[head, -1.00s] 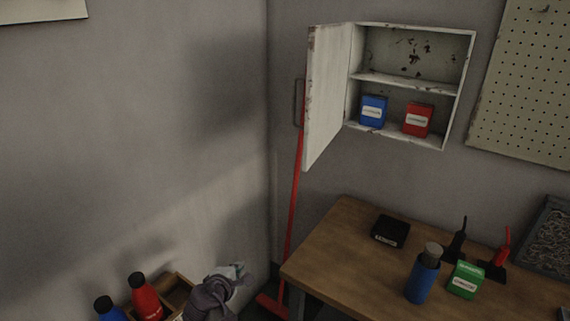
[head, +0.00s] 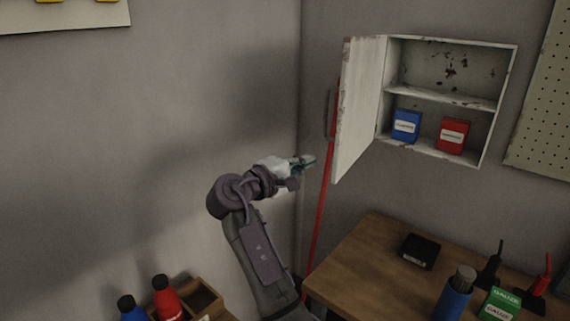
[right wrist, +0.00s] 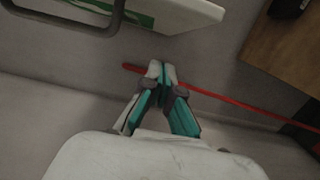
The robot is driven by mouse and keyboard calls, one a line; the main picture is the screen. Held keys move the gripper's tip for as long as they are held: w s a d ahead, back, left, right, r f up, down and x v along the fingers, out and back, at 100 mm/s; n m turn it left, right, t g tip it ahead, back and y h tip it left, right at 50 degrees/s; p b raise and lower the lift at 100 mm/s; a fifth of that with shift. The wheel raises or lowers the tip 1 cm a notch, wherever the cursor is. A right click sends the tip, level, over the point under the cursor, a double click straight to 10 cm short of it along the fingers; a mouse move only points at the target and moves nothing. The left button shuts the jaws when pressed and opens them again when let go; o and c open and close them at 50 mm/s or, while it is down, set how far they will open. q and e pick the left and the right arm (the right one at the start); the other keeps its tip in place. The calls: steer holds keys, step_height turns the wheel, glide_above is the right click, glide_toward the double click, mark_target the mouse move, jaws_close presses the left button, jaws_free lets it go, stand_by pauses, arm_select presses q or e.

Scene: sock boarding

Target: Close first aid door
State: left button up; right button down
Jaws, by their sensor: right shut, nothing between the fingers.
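The white first aid cabinet (head: 498,105) hangs on the wall at the upper right of the head view. Its door (head: 359,108) stands open, swung out to the left, with a handle at its left side. A blue box (head: 406,126) and a red box (head: 452,136) stand on its lower shelf. My right gripper (head: 312,160) is shut and empty, just left of the door's lower part and apart from it. In the right wrist view, the gripper (right wrist: 162,68) is below the door (right wrist: 180,14) and its dark handle (right wrist: 75,24). My left gripper is not in view.
A red pole (head: 320,222) leans in the corner behind my gripper. A wooden table (head: 350,262) below the cabinet holds a black box (head: 421,251), a blue bottle (head: 455,297) and a green box (head: 500,304). A wooden crate (head: 203,300) with bottles is at lower left.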

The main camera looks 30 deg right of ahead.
arm_select(q)
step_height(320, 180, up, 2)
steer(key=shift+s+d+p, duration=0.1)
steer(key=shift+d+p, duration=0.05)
steer(key=shift+p, duration=0.6)
arm_select(e)
steer(key=s+d, duration=0.3)
steer(key=shift+d, duration=0.2)
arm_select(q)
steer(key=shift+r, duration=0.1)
arm_select(e)
steer(key=shift+s, duration=0.1)
